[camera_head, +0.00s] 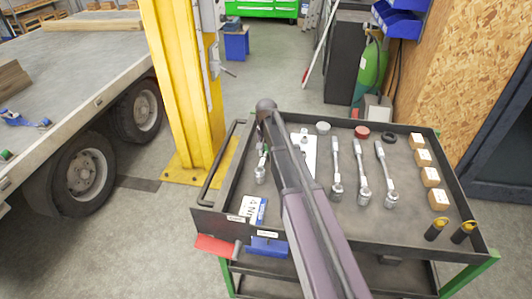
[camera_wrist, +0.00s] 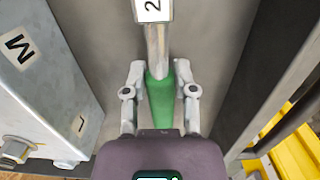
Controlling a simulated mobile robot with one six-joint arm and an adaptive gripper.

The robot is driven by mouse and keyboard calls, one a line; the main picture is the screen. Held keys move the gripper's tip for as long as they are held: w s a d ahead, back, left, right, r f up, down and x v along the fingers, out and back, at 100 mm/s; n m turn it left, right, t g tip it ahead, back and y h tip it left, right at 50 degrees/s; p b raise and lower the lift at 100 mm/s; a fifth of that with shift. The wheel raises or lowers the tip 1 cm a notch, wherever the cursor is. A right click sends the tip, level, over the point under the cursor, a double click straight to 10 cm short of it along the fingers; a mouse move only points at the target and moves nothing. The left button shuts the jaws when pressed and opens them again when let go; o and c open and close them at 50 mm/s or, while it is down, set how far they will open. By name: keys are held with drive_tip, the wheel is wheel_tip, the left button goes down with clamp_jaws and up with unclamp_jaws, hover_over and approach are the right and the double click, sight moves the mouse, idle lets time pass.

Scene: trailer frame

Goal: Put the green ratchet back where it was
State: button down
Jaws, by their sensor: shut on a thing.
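The green ratchet shows in the wrist view, with its green handle (camera_wrist: 160,104) between the fingers of my gripper (camera_wrist: 160,78). Its silver shaft runs up to a white label marked 2. In the head view its silver head (camera_head: 260,174) shows at the left side of the dark cart top (camera_head: 298,219), while my arm hides most of the handle. My gripper is shut on the handle. I cannot tell whether the ratchet touches the cart surface. Other silver ratchets (camera_head: 337,168) lie to the right.
A pale metal block marked M and L (camera_wrist: 45,75) stands close beside the ratchet. The cart's raised rim (camera_wrist: 246,75) is on its other side. Wooden blocks (camera_head: 431,177) line the cart's right edge. A yellow post (camera_head: 180,90) stands left of the cart.

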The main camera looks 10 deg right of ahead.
sight(266, 149)
drive_tip(key=shift+f, duration=0.1)
drive_tip(key=shift+c, duration=2.1)
unclamp_jaws()
wheel_tip(266, 149, up, 12)
drive_tip(key=p, duration=1.2)
drive_tip(key=shift+w, duration=0.45)
drive_tip(key=shift+d, duration=0.1)
drive_tip(key=s+a+n, duration=0.1)
drive_tip(key=s+n, duration=0.3)
drive_tip(key=s, duration=2)
drive_tip(key=shift+t, duration=0.4)
drive_tip(key=shift+s, duration=0.1)
